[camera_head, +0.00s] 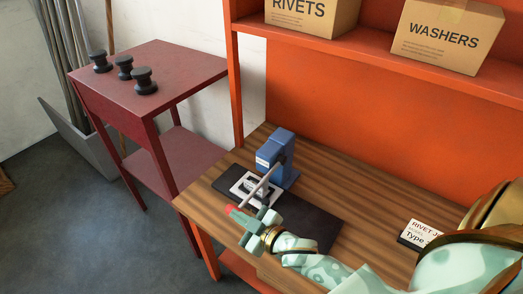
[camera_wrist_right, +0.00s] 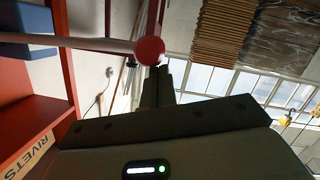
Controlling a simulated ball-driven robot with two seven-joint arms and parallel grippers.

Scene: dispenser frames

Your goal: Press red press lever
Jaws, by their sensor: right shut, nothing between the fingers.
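The blue press (camera_head: 283,155) stands on a dark mat on the wooden workbench. Its grey lever (camera_head: 262,183) slants down toward the front left and ends in a red ball knob (camera_head: 230,209). My right gripper (camera_head: 246,221) is at the knob, its fingers shut with nothing between them. In the right wrist view the red knob (camera_wrist_right: 150,50) is just beyond the tips of the shut fingers (camera_wrist_right: 163,75). I cannot tell whether they touch. A white frame-like fixture (camera_head: 242,187) sits under the lever. My left gripper is not in view.
A dark red side table (camera_head: 190,68) with black knobbed pieces (camera_head: 144,81) stands at the left. Boxes marked RIVETS (camera_head: 310,14) and WASHERS (camera_head: 447,38) sit on the orange shelf. A label card (camera_head: 424,232) lies at the bench's right.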

